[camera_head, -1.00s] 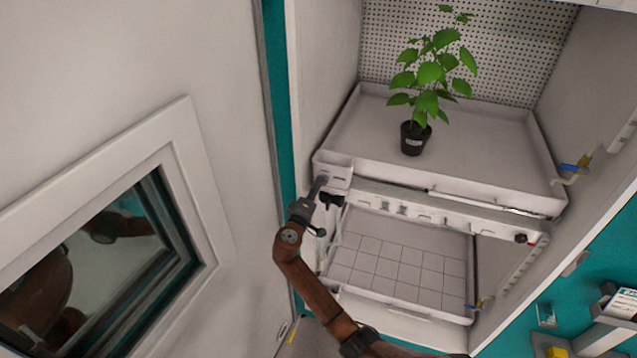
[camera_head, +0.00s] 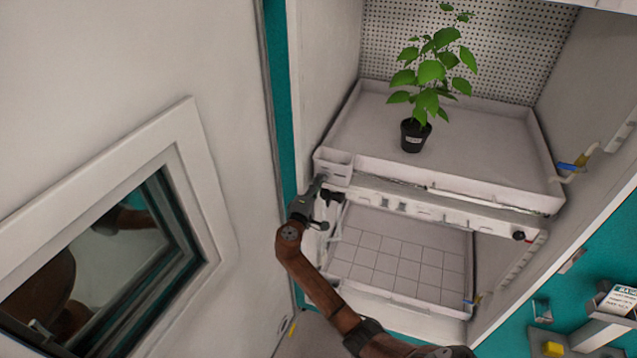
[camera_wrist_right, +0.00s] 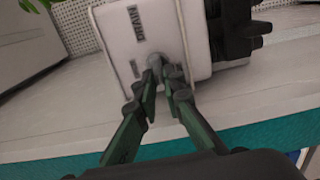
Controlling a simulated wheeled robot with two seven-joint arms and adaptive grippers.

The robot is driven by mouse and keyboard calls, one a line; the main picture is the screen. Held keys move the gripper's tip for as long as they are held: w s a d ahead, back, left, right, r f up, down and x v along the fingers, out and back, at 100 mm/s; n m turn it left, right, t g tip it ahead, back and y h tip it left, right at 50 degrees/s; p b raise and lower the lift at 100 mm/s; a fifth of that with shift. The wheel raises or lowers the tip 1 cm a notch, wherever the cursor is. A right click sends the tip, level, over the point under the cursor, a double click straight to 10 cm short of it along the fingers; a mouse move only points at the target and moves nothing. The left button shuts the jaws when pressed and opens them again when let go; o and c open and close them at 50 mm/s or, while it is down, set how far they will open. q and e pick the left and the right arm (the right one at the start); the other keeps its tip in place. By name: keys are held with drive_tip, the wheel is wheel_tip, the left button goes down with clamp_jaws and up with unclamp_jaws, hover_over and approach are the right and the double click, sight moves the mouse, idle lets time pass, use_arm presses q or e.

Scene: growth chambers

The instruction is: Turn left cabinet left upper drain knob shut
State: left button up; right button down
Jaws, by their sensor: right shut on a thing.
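The knob sticks out of a white housing (camera_wrist_right: 122,30) with small dark labels. The fingertips partly cover the knob, so I cannot tell its turn angle. In the head view the knob is hidden by the gripper. My left gripper is not in view.
A potted plant (camera_head: 412,137) stands on the upper tray (camera_head: 480,177). A lower tiled shelf (camera_head: 400,268) is below. An open white door with a window (camera_head: 120,270) fills the left. A black part (camera_wrist_right: 232,32) sits beside the housing.

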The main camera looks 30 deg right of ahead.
drive_tip(key=shift+a, duration=0.1)
drive_tip(key=c, duration=2)
unclamp_jaws()
drive_tip(key=shift+w, duration=0.1)
drive_tip(key=shift+c, duration=0.2)
drive_tip(key=v, duration=1.2)
